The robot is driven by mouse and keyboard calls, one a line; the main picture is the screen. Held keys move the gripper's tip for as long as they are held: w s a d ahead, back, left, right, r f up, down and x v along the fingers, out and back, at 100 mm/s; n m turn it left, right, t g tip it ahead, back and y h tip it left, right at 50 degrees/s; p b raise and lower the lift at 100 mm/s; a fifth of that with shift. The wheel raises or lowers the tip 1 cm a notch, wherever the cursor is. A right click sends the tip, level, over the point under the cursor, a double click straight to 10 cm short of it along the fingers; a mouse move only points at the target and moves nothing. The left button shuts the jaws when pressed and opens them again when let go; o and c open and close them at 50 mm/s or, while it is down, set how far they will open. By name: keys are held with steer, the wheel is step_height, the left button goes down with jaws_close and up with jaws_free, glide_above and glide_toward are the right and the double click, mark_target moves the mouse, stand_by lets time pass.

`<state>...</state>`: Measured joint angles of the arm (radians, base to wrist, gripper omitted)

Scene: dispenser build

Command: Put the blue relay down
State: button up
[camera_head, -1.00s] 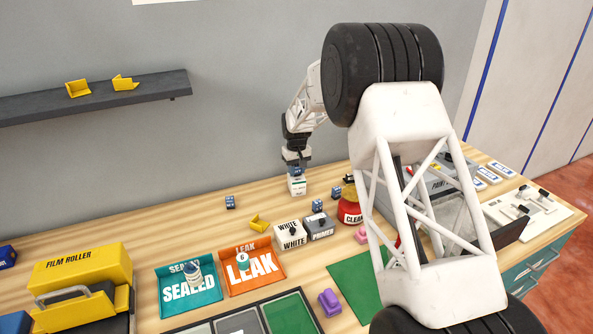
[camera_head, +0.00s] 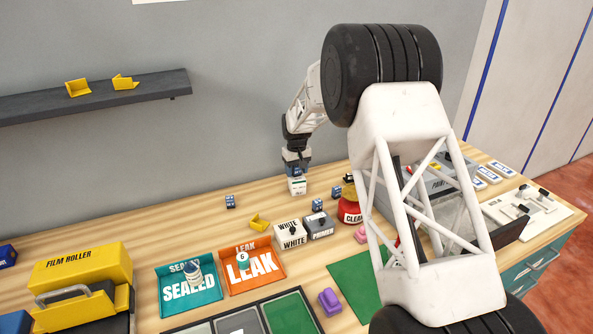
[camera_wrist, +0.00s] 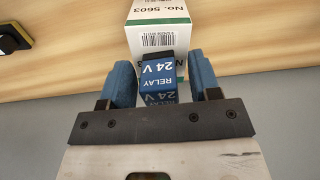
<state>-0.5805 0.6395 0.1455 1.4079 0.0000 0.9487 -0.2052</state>
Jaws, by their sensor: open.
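The blue relay (camera_wrist: 159,76), marked "RELAY 24 V", is between the two blue fingers of my gripper (camera_wrist: 163,82) in the wrist view. The fingers stand apart, with a gap on each side of the relay. The relay appears to rest on a white box (camera_wrist: 158,35) with a green band and "No. 5603"; the exact contact is hidden. In the head view my gripper (camera_head: 296,168) is at the top of the white box (camera_head: 297,186), near the back wall, and mostly hides the relay.
Other small blue blocks (camera_head: 230,201) stand on the bench nearby. White and primer boxes (camera_head: 290,234), a yellow bracket (camera_head: 259,223) and a red can (camera_head: 351,212) are in front. Sealed (camera_head: 191,298) and leak (camera_head: 262,278) trays lie nearer. Bare wood is free left of the white box.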

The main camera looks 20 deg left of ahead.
steer(key=shift+r, duration=0.15)
step_height(320, 180, up, 12)
stand_by(0.6)
stand_by(0.3)
stand_by(0.5)
